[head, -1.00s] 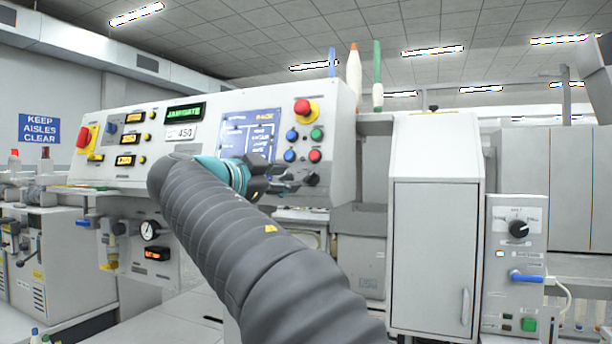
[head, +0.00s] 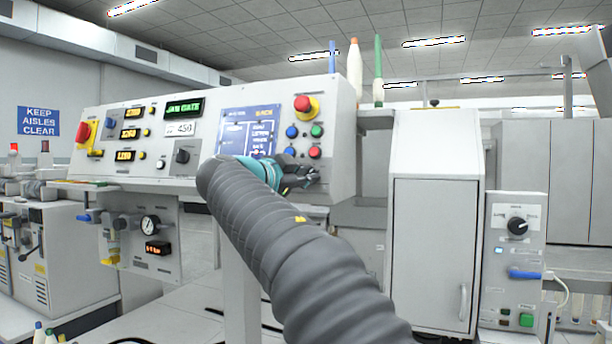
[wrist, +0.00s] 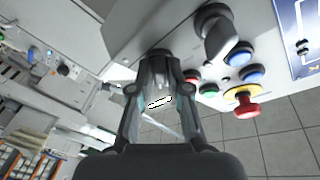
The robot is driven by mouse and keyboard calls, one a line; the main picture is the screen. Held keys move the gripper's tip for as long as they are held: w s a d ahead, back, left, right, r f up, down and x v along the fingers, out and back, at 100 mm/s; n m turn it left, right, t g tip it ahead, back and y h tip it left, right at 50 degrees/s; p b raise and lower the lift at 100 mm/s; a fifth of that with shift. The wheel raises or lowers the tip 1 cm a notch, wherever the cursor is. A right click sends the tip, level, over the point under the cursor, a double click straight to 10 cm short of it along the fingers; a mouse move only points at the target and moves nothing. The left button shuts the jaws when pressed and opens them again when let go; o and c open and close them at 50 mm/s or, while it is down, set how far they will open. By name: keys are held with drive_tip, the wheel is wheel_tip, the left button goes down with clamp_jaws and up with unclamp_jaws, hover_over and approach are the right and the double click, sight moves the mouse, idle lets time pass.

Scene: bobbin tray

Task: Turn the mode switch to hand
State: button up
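A dark rotary switch shows large near the top of the wrist view (wrist: 215,30), beside the coloured buttons on the white sloped console. In the head view, my gripper (head: 300,177) is in front of the console's lower right corner and hides that switch there. In the wrist view, my gripper (wrist: 159,58) has its fingertips close together with nothing seen between them. They are left of the switch and apart from it in the picture.
A red emergency stop (head: 303,104) and blue, green and red buttons (head: 315,131) are close to my gripper. A grey cabinet (head: 434,245) stands to the right, then a box with a black knob (head: 517,226) and blue handle. Bobbins (head: 354,75) stand behind the console.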

drive_tip(key=shift+f+n+b, duration=0.1)
drive_tip(key=shift+n+b, duration=0.3)
drive_tip(key=shift+b, duration=0.1)
clamp_jaws()
drive_tip(key=shift+s+d+r+n+t+y+b, duration=0.1)
drive_tip(key=shift+n+t+y+b, duration=0.8)
drive_tip(key=shift+n, duration=2.75)
drive_tip(key=shift+w+d+r+n+t+y+b, duration=0.15)
drive_tip(key=shift+n+y, duration=1.55)
drive_tip(key=shift+n, duration=1.9)
drive_tip(key=shift+s+d+n+t+y+b, duration=0.3)
drive_tip(key=shift+n+y, duration=1)
drive_tip(key=shift+n, duration=2.35)
drive_tip(key=shift+w+a+f, duration=0.1)
drive_tip(key=shift+w+a, duration=0.05)
drive_tip(key=shift+a, duration=0.05)
drive_tip(key=o, duration=0.6)
unclamp_jaws()
drive_tip(key=shift+o, duration=0.3)
